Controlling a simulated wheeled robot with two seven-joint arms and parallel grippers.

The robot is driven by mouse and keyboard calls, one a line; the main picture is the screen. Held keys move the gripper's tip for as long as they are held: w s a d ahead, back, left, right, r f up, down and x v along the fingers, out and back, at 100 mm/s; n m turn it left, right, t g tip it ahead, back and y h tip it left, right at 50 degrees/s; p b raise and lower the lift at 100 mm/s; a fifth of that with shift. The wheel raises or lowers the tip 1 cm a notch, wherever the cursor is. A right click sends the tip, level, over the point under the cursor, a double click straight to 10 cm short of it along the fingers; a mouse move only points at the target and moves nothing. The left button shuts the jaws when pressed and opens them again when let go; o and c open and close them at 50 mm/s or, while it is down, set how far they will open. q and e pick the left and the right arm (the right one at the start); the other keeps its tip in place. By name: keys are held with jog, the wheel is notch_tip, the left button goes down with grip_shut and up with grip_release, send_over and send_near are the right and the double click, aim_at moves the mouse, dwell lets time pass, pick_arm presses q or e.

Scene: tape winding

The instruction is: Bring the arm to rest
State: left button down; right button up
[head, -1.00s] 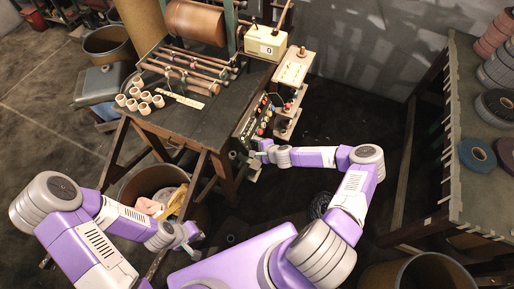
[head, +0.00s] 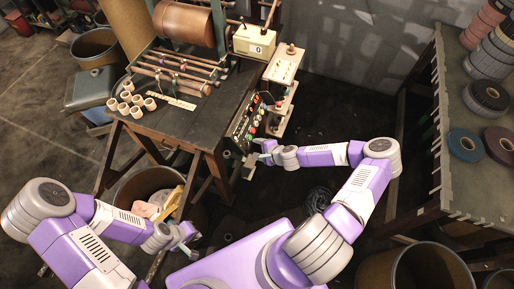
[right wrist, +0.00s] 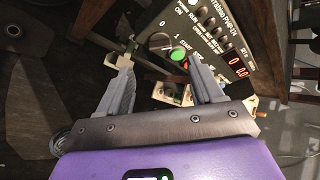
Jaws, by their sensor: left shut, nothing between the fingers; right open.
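My right gripper (head: 262,153) is beside the control panel (head: 251,118) on the right side of the winding table. In the right wrist view its two fingers (right wrist: 161,84) are spread and empty, with the panel (right wrist: 205,38) beyond them. The panel shows a black knob, a green button, a red button partly behind a finger, and red digits. My left gripper (head: 192,243) is shut and empty, low at the front left, right of the waste bin (head: 128,188). Its fingertips are small in the head view.
The winding table (head: 172,125) carries a copper-coloured roller (head: 184,24), rods and several small cores (head: 127,98). A shelf (head: 452,130) with tape rolls (head: 466,145) stands at the right. Another bin (head: 415,275) stands at the bottom right. Dark floor is open between table and shelf.

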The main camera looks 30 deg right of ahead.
dwell(0.4)
jog(key=s+a+f+n+g+y, duration=0.1)
jog(key=s+a+n+g+y, duration=0.1)
jog(key=s+a+n, duration=0.35)
jog(key=s+a+n+g+y, duration=0.1)
jog(key=s+a+n+g, duration=0.1)
jog(key=a, duration=0.7)
jog(key=s+a+n+g, duration=0.1)
jog(key=s+n+g, duration=0.1)
jog(key=s+n, duration=0.2)
jog(key=s+a+r+n+g+h, duration=0.1)
jog(key=s+n, duration=0.3)
jog(key=s, duration=0.5)
jog(key=shift+s+a+n+g+h+b, duration=0.25)
jog(key=shift+n+g+h+b, duration=0.1)
jog(key=shift+g, duration=0.55)
